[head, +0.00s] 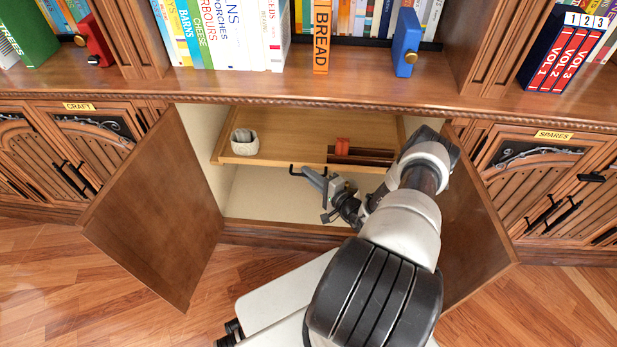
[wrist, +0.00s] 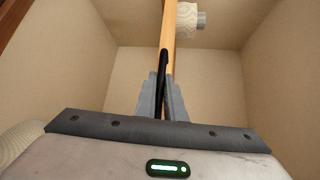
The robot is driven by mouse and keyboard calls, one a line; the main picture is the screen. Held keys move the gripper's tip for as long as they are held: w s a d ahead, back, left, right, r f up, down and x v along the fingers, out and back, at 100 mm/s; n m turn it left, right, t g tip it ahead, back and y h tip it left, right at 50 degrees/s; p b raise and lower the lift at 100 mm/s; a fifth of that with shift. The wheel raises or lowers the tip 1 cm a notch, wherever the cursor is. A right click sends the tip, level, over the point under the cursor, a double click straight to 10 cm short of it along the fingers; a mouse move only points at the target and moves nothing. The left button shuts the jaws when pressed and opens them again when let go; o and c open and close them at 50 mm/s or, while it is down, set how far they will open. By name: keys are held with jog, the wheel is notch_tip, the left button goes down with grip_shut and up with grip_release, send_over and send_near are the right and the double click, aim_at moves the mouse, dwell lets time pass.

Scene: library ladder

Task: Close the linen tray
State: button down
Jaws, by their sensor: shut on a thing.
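The linen tray (head: 285,130) is a light wooden pull-out tray inside the open cabinet, between two open doors. A black handle (head: 296,171) is on its front edge, and a part of the handle is hidden by my gripper (head: 318,178). My gripper is shut on this handle. In the wrist view, the grey fingers of my gripper (wrist: 162,95) close on the black handle (wrist: 164,62), with the tray's edge (wrist: 170,28) seen beyond. How far the tray stands out is hard to tell, as my arm hides its right part.
A pale woven cup (head: 244,142) and dark red-brown items (head: 358,154) are on the tray. The left door (head: 155,210) and right door (head: 475,215) stand open on both sides of my arm. Books and a blue bookend (head: 406,42) stand on the shelf above.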

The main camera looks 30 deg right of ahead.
jog(key=shift+w+d+r, duration=0.1)
jog(key=shift+w+d, duration=0.15)
jog(key=shift+d, duration=0.05)
jog(key=c, duration=1.9)
grip_release()
jog(key=shift+o, duration=0.2)
jog(key=shift+w, duration=0.1)
jog(key=shift+r, duration=0.15)
